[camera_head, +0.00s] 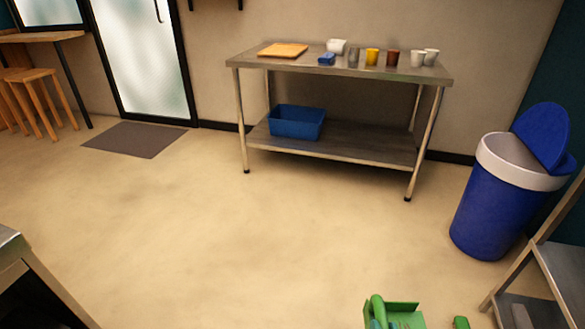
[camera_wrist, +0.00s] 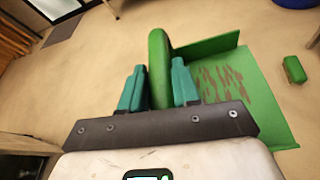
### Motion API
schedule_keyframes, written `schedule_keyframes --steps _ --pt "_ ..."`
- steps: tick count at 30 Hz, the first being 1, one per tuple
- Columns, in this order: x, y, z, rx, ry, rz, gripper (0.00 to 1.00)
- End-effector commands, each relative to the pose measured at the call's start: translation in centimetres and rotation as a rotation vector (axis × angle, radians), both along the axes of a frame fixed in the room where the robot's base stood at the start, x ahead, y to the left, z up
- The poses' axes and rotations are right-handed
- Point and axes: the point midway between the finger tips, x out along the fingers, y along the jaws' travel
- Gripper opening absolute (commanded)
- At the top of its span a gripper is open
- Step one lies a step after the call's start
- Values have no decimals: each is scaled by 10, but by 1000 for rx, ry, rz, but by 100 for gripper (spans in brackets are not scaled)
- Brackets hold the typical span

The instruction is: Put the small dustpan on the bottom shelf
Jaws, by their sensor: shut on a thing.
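The small green dustpan (camera_head: 405,308) shows at the bottom edge of the head view, partly cut off. In the wrist view the dustpan (camera_wrist: 262,95) has brown smudges on its pan. My gripper (camera_wrist: 160,85) has teal fingers on either side of the upright green handle and is shut on it. Its fingers also show at the bottom of the head view, mostly out of frame. The bottom shelf (camera_head: 360,147) of the metal table is across the room. A blue bin (camera_head: 297,121) stands on its left part; the right part is bare.
A small green object (camera_head: 461,322) lies to the right of the dustpan. A blue bin with a swing lid (camera_head: 490,210) and a metal rack (camera_head: 565,265) stand at right. The table top (camera_head: 300,65) holds cups and a board. Open floor lies between.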

Motion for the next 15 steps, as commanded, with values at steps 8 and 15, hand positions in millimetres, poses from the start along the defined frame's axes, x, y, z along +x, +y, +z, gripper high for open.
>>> schedule_keyframes --steps 8,15 --pt "-4 1 55 -1 -1 3 0" --pt "-7 0 92 0 0 2 0"
